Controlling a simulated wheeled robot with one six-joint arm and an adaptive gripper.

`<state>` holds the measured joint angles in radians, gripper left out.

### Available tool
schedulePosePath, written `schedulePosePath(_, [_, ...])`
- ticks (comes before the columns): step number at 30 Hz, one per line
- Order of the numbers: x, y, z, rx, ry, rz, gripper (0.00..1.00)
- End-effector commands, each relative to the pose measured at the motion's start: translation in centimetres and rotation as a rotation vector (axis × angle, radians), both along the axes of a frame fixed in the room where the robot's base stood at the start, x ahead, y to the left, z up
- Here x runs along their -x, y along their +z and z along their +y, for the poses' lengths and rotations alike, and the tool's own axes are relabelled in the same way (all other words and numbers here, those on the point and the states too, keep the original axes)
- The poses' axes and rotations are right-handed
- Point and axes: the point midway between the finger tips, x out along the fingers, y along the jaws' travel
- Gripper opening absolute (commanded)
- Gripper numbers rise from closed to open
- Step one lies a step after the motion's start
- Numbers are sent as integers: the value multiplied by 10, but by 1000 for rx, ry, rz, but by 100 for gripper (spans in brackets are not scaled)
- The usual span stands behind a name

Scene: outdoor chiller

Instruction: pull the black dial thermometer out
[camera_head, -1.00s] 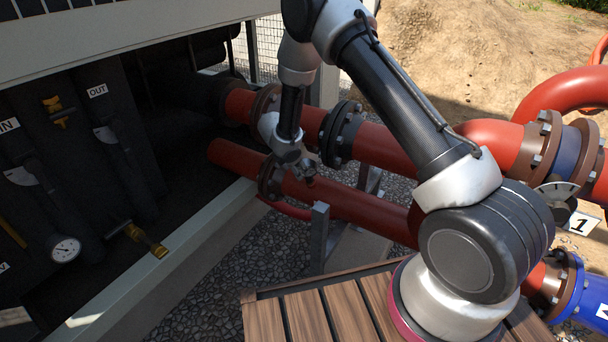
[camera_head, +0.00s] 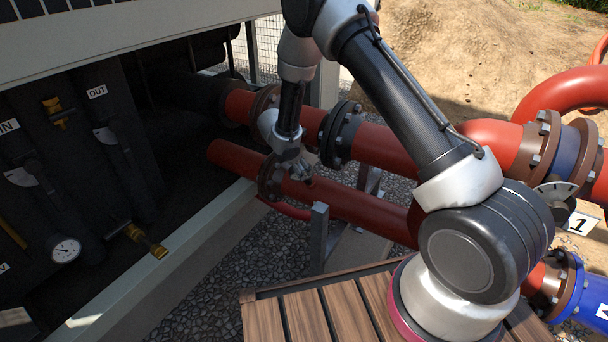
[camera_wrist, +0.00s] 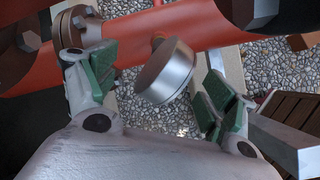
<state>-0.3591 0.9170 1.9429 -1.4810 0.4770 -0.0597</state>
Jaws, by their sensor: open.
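In the wrist view a round dial-type instrument (camera_wrist: 165,72), seen from its silver-grey side and back, stands by a short brown stem at the red pipe. Its dial face is turned away, so I cannot tell whether it is the black thermometer. My gripper (camera_wrist: 155,88) is open, with one green-padded finger left of the instrument and the other right of it. A gap shows on both sides. In the head view my gripper (camera_head: 300,168) is over the lower red pipe (camera_head: 345,200); the instrument is too small there to make out clearly.
A larger red pipe with a dark bolted flange (camera_head: 342,133) runs just behind my gripper. A grey metal post (camera_head: 319,238) stands in front. The chiller cabinet with a white-faced gauge (camera_head: 66,250) is at left. Another dial (camera_head: 556,190) is at right.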

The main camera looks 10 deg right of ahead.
Motion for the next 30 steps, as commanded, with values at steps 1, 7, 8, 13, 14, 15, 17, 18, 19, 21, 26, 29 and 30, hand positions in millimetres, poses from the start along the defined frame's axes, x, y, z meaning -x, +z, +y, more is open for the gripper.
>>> schedulePosePath(1, [2, 6, 3, 0, 2, -1, 84])
schedulePosePath(7, [10, 27, 12, -1, 3, -2, 84])
schedulePosePath(8, [12, 30, 13, -1, 2, -1, 84])
schedulePosePath(13, [18, 44, 19, -1, 2, 0, 84])
schedulePosePath(14, [19, 46, 19, -1, 2, 0, 84])
schedulePosePath(15, [20, 47, 20, -1, 1, 1, 84])
schedulePosePath(17, [20, 48, 20, -1, 1, 1, 84])
schedulePosePath(18, [20, 49, 20, 0, 2, 1, 84])
schedulePosePath(19, [20, 49, 20, 0, 2, 1, 84])
schedulePosePath(21, [20, 49, 20, 0, 1, 0, 84])
schedulePosePath(26, [20, 49, 20, -1, 1, 1, 84])
schedulePosePath(29, [22, 56, 23, 0, 2, -1, 84])
schedulePosePath(30, [24, 61, 25, 0, 1, -2, 84])
